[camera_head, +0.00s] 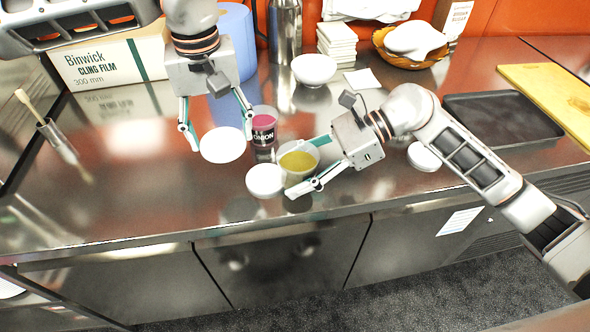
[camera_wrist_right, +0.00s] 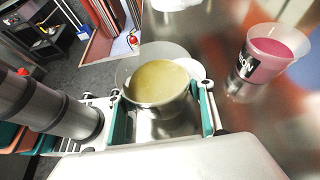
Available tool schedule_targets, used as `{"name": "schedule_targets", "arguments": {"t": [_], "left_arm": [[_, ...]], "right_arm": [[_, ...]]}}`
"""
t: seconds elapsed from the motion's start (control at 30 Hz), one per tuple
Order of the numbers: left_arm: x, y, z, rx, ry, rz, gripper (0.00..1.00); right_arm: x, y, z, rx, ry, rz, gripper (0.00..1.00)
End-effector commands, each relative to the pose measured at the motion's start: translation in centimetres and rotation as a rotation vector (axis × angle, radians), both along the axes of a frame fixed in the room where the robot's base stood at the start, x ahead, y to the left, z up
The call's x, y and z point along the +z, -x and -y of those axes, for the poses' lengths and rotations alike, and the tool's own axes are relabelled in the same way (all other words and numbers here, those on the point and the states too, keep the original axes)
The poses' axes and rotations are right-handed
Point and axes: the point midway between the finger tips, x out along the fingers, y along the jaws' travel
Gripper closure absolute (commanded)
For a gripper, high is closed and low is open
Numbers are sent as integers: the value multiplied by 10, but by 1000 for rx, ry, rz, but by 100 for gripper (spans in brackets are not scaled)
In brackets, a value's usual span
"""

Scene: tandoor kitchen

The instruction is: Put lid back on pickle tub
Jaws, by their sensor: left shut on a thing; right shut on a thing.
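My left gripper (camera_head: 217,128) points down and is shut on a round white lid (camera_head: 223,145), its fingers on either side, above the counter. My right gripper (camera_head: 309,166) is shut on a small clear tub with yellow-green contents (camera_head: 298,160), which is open at the top. In the right wrist view the tub (camera_wrist_right: 158,82) sits between the fingers of my right gripper (camera_wrist_right: 162,95). The held lid is left of the tub and apart from it. Another round white lid (camera_head: 265,179) lies just left of and in front of the tub.
A tub labelled onion with pink contents (camera_head: 264,128) stands close behind the pickle tub; it also shows in the right wrist view (camera_wrist_right: 272,58). A further white disc (camera_head: 424,156) lies right, partly behind my right arm. A white bowl (camera_head: 313,69) stands behind. The front-left counter (camera_head: 110,205) is clear.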

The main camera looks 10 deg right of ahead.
Motion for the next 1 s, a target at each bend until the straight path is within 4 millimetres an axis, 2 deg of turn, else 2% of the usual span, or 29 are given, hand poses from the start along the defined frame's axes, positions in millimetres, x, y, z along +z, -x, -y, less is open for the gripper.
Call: {"name": "schedule_targets", "arguments": {"t": [0.03, 0.2, 0.3, 0.43, 0.63, 1.0], "left_arm": [[9, 2, 19, 4, 2, 1, 46], [33, 13, 72, 40, 6, -9, 46], [43, 22, 98, 57, 7, -19, 46], [53, 33, 122, 74, 7, -29, 46], [59, 41, 137, 85, 8, -36, 46], [59, 41, 138, 86, 8, -38, 46]], "right_arm": [[1, 0, 0, 0, -1, 1, 87], [1, 0, 0, 0, -1, 1, 87], [1, 0, 0, 0, -1, 1, 87], [1, 0, 0, 0, -1, 1, 87], [1, 0, 0, 0, -1, 1, 87], [1, 0, 0, 0, -1, 1, 87]]}}
